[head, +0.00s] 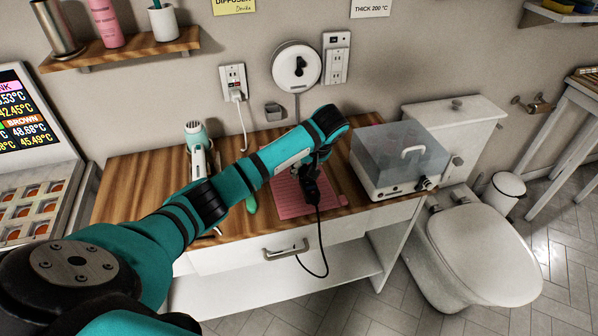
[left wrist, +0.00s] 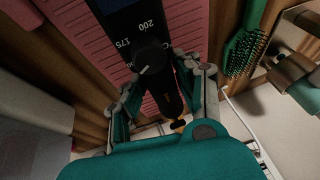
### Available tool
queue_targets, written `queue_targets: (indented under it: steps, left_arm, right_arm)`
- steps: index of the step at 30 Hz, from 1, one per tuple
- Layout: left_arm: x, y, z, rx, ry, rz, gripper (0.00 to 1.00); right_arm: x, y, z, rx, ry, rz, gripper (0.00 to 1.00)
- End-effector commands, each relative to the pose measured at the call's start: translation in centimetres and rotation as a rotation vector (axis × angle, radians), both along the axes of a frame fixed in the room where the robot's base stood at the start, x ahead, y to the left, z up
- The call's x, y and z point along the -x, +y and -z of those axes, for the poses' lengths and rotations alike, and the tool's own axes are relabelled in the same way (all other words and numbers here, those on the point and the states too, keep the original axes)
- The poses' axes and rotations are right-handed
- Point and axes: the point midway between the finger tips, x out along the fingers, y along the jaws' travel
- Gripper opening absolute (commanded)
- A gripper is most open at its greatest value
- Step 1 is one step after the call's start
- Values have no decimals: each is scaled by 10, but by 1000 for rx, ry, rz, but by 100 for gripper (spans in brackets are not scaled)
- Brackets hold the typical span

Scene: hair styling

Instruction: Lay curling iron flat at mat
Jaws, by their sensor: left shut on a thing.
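The black curling iron (left wrist: 127,22) fills the top middle of the left wrist view, with a round dial and the numbers 175 and 200. My left gripper (left wrist: 163,88) is shut around its handle. In the head view the iron's dark handle (head: 311,190) shows just below my left gripper (head: 318,160), and its cord hangs over the table's front edge. The pink ribbed mat (head: 290,209) lies under the iron; it also shows in the left wrist view (left wrist: 85,48). My arm hides part of the mat and iron. I cannot tell whether the iron touches the mat. My right gripper is not in view.
A green brush (left wrist: 244,52) lies beside the mat. A hair dryer (head: 196,150) stands at the table's back left. A clear-lidded box (head: 400,160) is right of the mat. A drawer handle (head: 286,250) sticks out in front.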

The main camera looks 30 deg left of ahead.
Motion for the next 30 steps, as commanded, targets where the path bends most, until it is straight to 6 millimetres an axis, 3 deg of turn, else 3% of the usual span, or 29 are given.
queue_targets:
  steps: [8, 15, 26, 27, 30]
  left_arm:
    - [-12, 25, 1, -1, -1, -3, 0]
    - [-10, 21, 35, 0, 1, 2, 0]
    - [-11, 20, 39, 1, -2, 2, 0]
    - [-10, 20, 40, 2, 0, 2, 34]
    - [-10, 20, 40, 2, 0, 2, 47]
  right_arm:
    - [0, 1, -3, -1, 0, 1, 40]
    - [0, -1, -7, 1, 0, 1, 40]
    - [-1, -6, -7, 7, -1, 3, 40]
    - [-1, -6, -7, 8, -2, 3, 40]
    - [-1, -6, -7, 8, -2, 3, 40]
